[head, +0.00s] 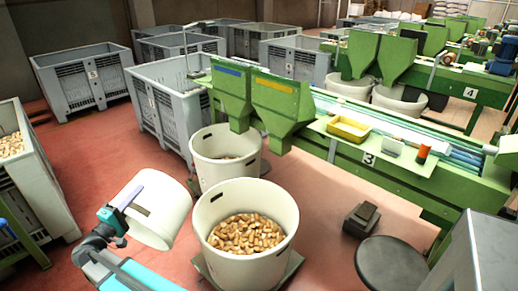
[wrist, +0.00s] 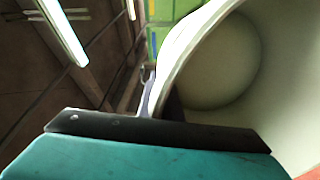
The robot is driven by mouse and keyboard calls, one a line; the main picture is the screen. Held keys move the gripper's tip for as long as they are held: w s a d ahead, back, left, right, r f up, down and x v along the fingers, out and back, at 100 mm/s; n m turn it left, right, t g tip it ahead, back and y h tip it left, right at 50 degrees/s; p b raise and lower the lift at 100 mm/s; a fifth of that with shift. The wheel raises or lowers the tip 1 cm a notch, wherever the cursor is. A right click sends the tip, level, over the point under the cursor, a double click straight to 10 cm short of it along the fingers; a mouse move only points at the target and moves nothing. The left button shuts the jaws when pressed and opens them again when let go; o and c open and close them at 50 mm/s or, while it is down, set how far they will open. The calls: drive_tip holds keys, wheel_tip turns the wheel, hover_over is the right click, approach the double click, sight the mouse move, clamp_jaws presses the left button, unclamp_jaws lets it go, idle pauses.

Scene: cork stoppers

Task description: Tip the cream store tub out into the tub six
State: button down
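My gripper (head: 136,202) is shut on the rim of a cream tub (head: 168,210) and holds it off the floor, tipped well over on its side. In the wrist view the tub's inside (wrist: 215,55) shows as bare, with no corks in the visible part. A large cream tub (head: 285,215) partly filled with corks (head: 246,234) stands upright to the right of the held tub. Another upright cream tub (head: 228,172) with some corks low inside stands behind it, under green chutes. I cannot read a number on either standing tub.
Green hoppers (head: 281,97) and a green machine marked 3 (head: 405,170) stand behind and right. Grey crates (head: 160,100) line the back, and a crate of corks (head: 30,185) stands at left. A dark round stool (head: 391,265) is at front right. Red floor lies open between.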

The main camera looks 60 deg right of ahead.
sight(168, 179)
drive_tip(key=s+d+m+g, duration=0.1)
drive_tip(key=d, duration=0.3)
drive_tip(key=s+d+m+g, duration=0.1)
drive_tip(key=d+g, duration=0.1)
drive_tip(key=d, duration=0.3)
drive_tip(key=s+d+m+g+y, duration=0.1)
drive_tip(key=d+g, duration=0.1)
drive_tip(key=d, duration=0.3)
drive_tip(key=shift+s+r, duration=0.2)
drive_tip(key=shift+s, duration=0.2)
drive_tip(key=s+d+r+m+g+y+p, duration=0.1)
drive_tip(key=s+d+m+g+y, duration=0.2)
drive_tip(key=s+d, duration=0.9)
drive_tip(key=s+d+m+g+y+p, duration=0.1)
drive_tip(key=s+d+m+g+y, duration=0.3)
drive_tip(key=s+d, duration=0.7)
drive_tip(key=d+g, duration=0.2)
drive_tip(key=d, duration=0.6)
drive_tip(key=shift+s+r, duration=0.35)
drive_tip(key=shift+r, duration=0.05)
drive_tip(key=shift+s+d, duration=0.1)
drive_tip(key=shift+d, duration=0.05)
